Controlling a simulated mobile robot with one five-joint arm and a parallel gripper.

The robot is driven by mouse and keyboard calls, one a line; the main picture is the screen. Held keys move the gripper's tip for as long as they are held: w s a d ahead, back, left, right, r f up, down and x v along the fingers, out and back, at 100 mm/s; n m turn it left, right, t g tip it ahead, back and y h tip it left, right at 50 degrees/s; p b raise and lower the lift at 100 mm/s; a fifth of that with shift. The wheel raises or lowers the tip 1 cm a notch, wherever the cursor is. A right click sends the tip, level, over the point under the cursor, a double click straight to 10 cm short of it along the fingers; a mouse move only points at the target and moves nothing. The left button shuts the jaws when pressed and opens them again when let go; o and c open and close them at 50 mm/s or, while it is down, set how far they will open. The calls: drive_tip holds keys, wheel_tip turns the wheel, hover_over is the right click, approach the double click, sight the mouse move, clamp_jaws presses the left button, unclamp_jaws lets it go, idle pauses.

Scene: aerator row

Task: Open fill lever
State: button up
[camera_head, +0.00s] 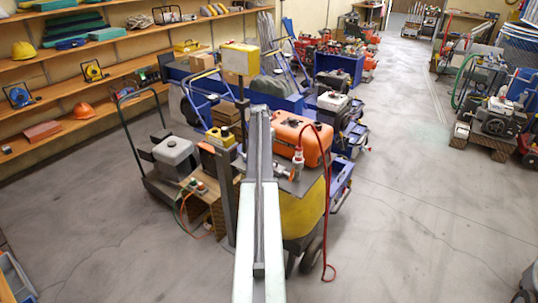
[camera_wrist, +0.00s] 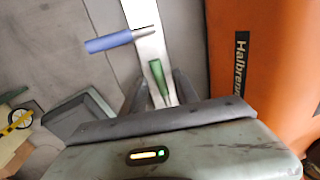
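In the wrist view, a blue lever (camera_wrist: 110,41) sticks out leftward from a pale upright bar (camera_wrist: 148,35). A green lever (camera_wrist: 158,78) hangs on the same bar, tilted, below the blue one. No label shows which one is the fill lever. My gripper (camera_wrist: 163,90) has two dark fingers apart, one on each side of the green lever's lower end in the picture. I cannot tell whether they touch it. In the head view my arm reaches toward an orange tank (camera_head: 301,139); the levers cannot be made out there.
The orange tank (camera_wrist: 265,70) stands close on my gripper's right. A red hose (camera_head: 328,210) hangs beside it. A post with a yellow-and-white box (camera_head: 240,59) rises by my arm. A grey-tanked machine (camera_head: 174,155) stands left; the floor (camera_head: 420,210) at right is clear.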

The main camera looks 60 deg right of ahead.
drive_tip(key=shift+s+d, duration=0.1)
wheel_tip(320, 180, up, 8)
drive_tip(key=a+p, duration=0.1)
drive_tip(key=p, duration=0.6)
drive_tip(key=shift+a+f+p, duration=0.2)
drive_tip(key=shift+a+p, duration=0.05)
drive_tip(key=shift+p, duration=0.1)
